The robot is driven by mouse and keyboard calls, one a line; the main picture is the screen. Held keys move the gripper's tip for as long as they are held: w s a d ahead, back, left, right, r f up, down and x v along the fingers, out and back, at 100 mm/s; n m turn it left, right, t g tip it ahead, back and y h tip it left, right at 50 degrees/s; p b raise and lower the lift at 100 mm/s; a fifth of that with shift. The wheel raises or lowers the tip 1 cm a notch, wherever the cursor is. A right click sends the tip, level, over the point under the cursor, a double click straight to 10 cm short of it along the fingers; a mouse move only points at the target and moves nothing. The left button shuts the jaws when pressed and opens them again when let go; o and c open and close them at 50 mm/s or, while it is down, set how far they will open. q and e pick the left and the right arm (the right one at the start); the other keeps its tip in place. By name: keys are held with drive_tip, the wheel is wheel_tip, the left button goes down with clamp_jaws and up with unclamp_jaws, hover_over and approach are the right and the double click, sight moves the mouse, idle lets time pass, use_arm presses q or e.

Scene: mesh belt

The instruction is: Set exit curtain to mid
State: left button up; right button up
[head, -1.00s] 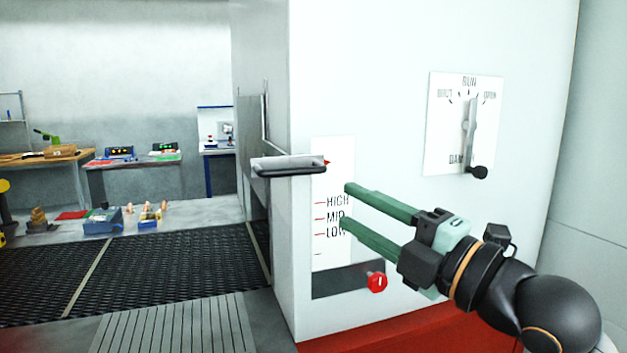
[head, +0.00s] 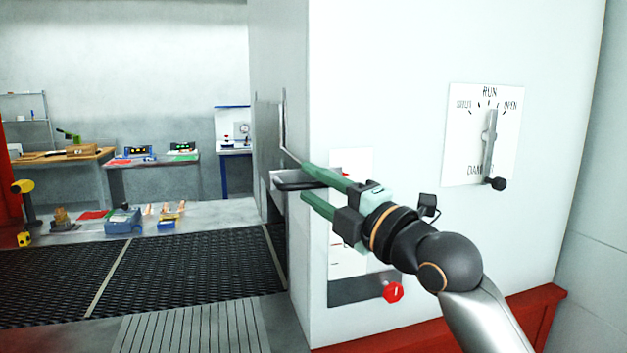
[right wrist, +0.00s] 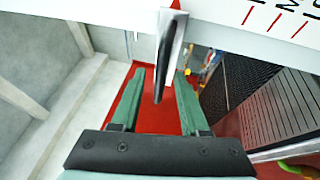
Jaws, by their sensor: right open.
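The exit curtain handle is a dark grey bar (head: 283,181) sticking out from the corner of the white machine housing. Its red pointer (head: 345,174) stands near the top of the white scale plate (head: 352,157). My right gripper (head: 306,182) is open, with its green fingers around the bar, one above and one below in the head view. In the right wrist view the bar (right wrist: 168,60) lies between the open fingers (right wrist: 160,74), with no clear contact. The gripper hides most scale marks in the head view; part of the lettering (right wrist: 285,8) shows in the wrist view.
A dial plate (head: 460,135) with a black-knobbed lever (head: 490,145) is on the housing to the right. A red knob (head: 393,292) sits below the scale. The dark mesh belt (head: 190,265) runs at left; small items and workbenches stand behind it.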

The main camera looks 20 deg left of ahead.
drive_tip(key=shift+w+a, duration=0.15)
drive_tip(key=shift+a, duration=0.05)
drive_tip(key=shift+c, duration=0.3)
clamp_jaws()
idle(1.1)
